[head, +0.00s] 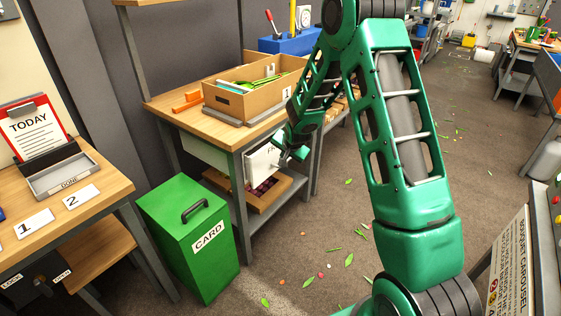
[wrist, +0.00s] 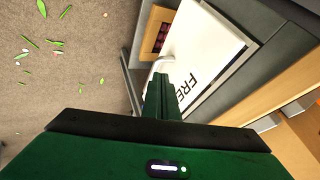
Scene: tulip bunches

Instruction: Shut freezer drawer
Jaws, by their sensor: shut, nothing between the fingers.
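The freezer drawer is a white box under the workbench. Its white front (head: 259,163) faces the aisle, between the bench legs, and looks close to the bench frame; I cannot tell whether a gap is left. In the wrist view its front (wrist: 203,45) carries black letters, "FRE", partly covered by my gripper. A pale handle (wrist: 158,66) sticks out at its edge. My gripper (head: 287,157) is shut and empty, right in front of the drawer front. In the wrist view the fingers (wrist: 161,82) overlap the handle's end; I cannot tell whether they touch.
A cardboard box (head: 228,107) with green stems stands on the workbench (head: 162,103). A wooden tray (head: 235,192) with dark red contents sits on the shelf below the drawer. A green CARD bin (head: 180,232) stands left of the bench. The floor ahead has scattered leaves.

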